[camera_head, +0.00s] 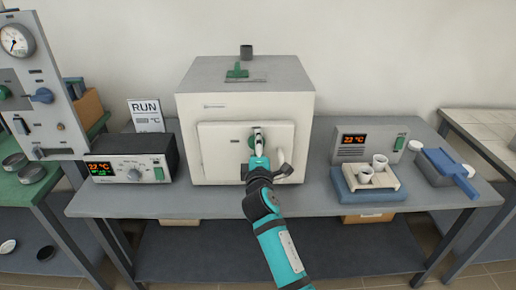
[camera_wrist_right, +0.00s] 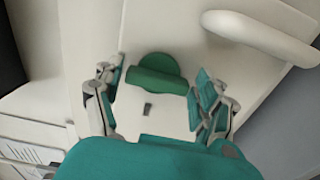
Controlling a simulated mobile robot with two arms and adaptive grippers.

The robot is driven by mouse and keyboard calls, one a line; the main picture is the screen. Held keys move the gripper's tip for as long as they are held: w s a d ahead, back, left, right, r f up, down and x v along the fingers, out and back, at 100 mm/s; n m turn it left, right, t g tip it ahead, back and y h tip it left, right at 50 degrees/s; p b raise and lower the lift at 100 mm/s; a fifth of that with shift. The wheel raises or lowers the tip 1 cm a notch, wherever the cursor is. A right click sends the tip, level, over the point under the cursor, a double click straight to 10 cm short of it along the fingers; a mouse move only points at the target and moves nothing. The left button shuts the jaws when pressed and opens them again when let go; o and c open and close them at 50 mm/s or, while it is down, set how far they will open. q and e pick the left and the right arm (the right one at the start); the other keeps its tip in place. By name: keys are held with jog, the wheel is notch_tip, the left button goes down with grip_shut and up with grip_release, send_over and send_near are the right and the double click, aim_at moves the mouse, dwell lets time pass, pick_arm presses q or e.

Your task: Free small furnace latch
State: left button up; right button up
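The small white furnace (camera_head: 246,100) stands in the middle of the table with its door (camera_head: 218,150) shut. A green latch, a round disc with a raised bar, is on the door front; it shows in the wrist view (camera_wrist_right: 156,76) and is mostly covered by my gripper in the head view. My right gripper (camera_head: 257,136) is in front of the door at the latch. In the wrist view its fingers (camera_wrist_right: 155,88) are spread, one on each side of the latch, with gaps to it. Contact is not visible. My left gripper is not in view.
A pale door handle (camera_wrist_right: 260,35) is close beside the right gripper. A controller (camera_head: 130,165) stands left of the furnace. A blue tray (camera_head: 366,190) with cups and another display unit (camera_head: 368,144) are to the right.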

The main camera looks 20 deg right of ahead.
jog(key=shift+o, duration=1.1)
jog(key=v, duration=0.7)
jog(key=shift+s, duration=0.25)
jog(key=shift+a, duration=0.1)
